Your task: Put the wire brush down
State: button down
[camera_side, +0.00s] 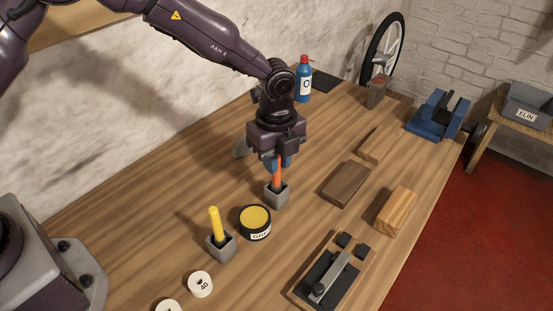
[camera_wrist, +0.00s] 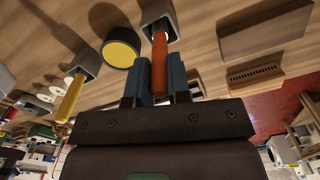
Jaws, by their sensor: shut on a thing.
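My gripper (camera_side: 277,164) is shut on the orange handle of the wire brush (camera_side: 277,178), which stands about upright. The brush's lower end is inside a small grey square holder (camera_side: 277,196) on the bench, so its head is hidden. In the wrist view the orange handle (camera_wrist: 159,62) lies between my two blue fingers (camera_wrist: 160,80), and its far end reaches into the grey holder (camera_wrist: 159,20). I cannot tell whether the brush touches the holder's floor.
A second grey holder (camera_side: 221,246) with a yellow-handled tool (camera_side: 215,224) and a round yellow-topped tin (camera_side: 255,220) stand close by. Wooden blocks (camera_side: 345,184) and a sharpening jig (camera_side: 326,279) lie to the right. A blue-and-red bottle (camera_side: 304,82) and blue vise (camera_side: 437,114) stand farther back.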

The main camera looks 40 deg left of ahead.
jog(key=shift+f, duration=0.25)
jog(key=c, duration=1.1)
grip_release()
